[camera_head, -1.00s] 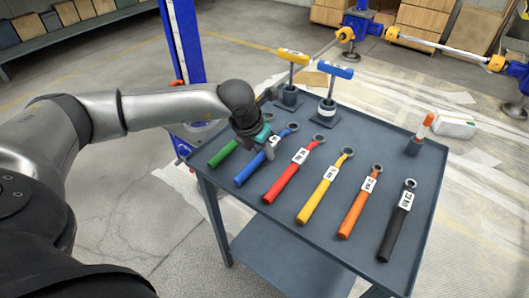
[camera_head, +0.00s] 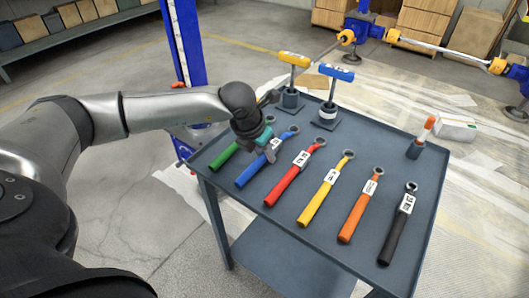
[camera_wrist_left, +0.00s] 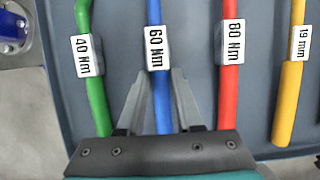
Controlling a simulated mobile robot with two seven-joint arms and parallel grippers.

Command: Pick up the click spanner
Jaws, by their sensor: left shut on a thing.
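A row of click spanners lies on the grey table: a green one (camera_head: 224,158) labelled 40 Nm, a blue one (camera_head: 252,172) labelled 60 Nm and a red one (camera_head: 282,186) labelled 80 Nm. My left gripper (camera_head: 270,153) is low over the blue spanner. In the left wrist view its fingers (camera_wrist_left: 158,80) are shut on the blue spanner (camera_wrist_left: 154,17), one on each side at the 60 Nm label block. The spanner still appears to lie in the row; I cannot tell whether it touches the table. My right gripper is not in view.
Yellow (camera_head: 318,202), orange (camera_head: 354,220) and black (camera_head: 396,237) spanners lie to the right. Yellow-handled (camera_head: 294,59) and blue-handled (camera_head: 341,74) T-tools stand behind the row. An orange-topped tool (camera_head: 421,138) stands at the right. The table (camera_head: 372,130) has free room behind the spanners.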

